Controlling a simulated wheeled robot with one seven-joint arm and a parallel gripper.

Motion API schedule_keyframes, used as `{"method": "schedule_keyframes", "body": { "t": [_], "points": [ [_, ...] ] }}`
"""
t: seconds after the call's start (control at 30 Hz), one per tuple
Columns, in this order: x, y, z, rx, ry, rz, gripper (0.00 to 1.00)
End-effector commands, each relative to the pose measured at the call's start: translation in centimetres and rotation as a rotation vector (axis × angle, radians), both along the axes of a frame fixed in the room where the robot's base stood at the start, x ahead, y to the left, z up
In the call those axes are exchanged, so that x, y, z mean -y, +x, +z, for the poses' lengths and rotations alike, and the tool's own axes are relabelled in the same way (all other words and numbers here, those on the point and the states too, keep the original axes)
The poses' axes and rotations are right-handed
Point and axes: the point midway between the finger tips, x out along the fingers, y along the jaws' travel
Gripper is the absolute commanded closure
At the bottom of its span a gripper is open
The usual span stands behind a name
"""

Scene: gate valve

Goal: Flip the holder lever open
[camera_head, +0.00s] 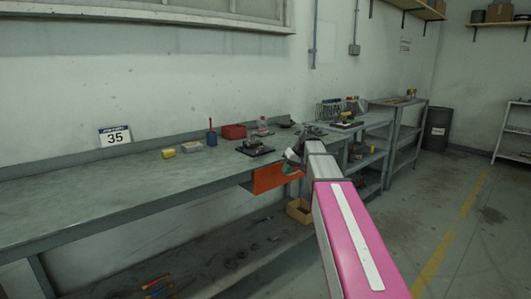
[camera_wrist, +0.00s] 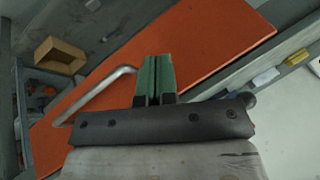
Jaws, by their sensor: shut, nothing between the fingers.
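I cannot make out the holder lever in either view. A small dark-based fixture (camera_head: 255,147) stands on the bench in the head view; its parts are too small to tell. My gripper (camera_wrist: 154,62) shows in the wrist view with its two green fingers together and nothing between them. It is in front of an orange panel (camera_wrist: 205,45), which hangs under the bench's front edge in the head view (camera_head: 268,178). A bent metal bar (camera_wrist: 95,92) runs across the panel, left of the fingers. In the head view my gripper (camera_head: 291,166) is partly hidden by my arm.
The grey bench (camera_head: 110,190) runs along the wall. On it are a yellow block (camera_head: 168,153), a red bin (camera_head: 234,131) and a blue-red tool (camera_head: 211,137). An open cardboard box (camera_head: 299,211) sits below. The floor at right is open.

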Motion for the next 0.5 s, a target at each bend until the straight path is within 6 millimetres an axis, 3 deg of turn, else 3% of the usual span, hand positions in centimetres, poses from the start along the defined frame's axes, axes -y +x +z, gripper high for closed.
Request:
{"method": "schedule_keyframes", "body": {
  "t": [0.03, 0.23, 0.4, 0.5],
  "points": [
    [0.2, 1.6, 2.2, 0.02, 0.018, 0.018, 1.0],
    [0.4, 4.2, 8.8, 0.088, 0.079, 0.092, 1.0],
    [0.5, 5.2, 12.3, 0.123, 0.109, 0.132, 1.0],
    [0.5, 5.4, 13.2, 0.133, 0.118, 0.145, 1.0]
  ]
}}
